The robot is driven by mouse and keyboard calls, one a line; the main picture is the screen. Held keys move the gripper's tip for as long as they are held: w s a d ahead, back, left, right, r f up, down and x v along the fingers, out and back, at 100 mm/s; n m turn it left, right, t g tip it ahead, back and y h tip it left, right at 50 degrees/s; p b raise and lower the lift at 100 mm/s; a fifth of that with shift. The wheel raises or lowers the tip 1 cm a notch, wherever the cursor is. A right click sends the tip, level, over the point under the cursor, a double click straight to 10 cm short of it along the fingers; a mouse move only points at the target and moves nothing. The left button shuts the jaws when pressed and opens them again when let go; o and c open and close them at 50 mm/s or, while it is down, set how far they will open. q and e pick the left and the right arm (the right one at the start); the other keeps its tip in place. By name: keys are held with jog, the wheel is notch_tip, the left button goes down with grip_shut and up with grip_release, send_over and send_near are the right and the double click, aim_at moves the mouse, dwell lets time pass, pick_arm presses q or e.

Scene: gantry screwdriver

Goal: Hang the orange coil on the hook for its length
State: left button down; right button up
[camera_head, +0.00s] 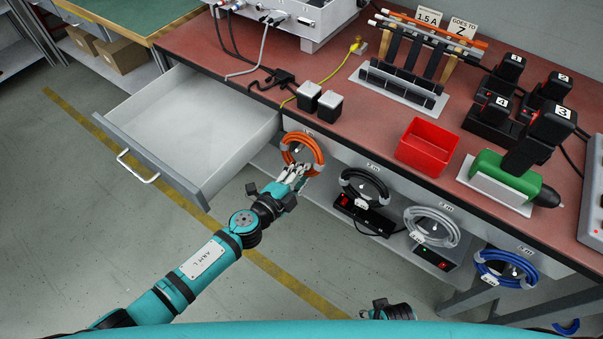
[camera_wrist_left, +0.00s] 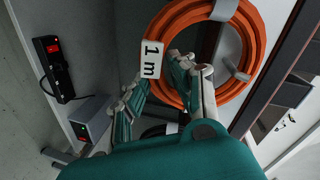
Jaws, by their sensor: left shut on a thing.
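The orange coil (camera_head: 317,147) is at the left end of the bench's front panel, beside the open drawer, under a small length label (camera_head: 309,133). In the left wrist view the coil (camera_wrist_left: 257,42) bears a white "1 m" tag (camera_wrist_left: 151,60) and grey ties. My left gripper (camera_head: 297,176) is shut on the coil's lower part; its fingers (camera_wrist_left: 165,80) also show in the left wrist view. I cannot tell whether the coil rests on a hook.
Black (camera_head: 364,188), white (camera_head: 432,227) and blue (camera_head: 506,268) coils hang along the panel to the right. The open, empty drawer (camera_head: 190,128) juts out at left. A red bin (camera_head: 427,147) and green drill (camera_head: 503,176) stand on the bench.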

pick_arm(q)
jog(key=c, duration=1.1)
grip_release()
jog(key=shift+o, duration=0.3)
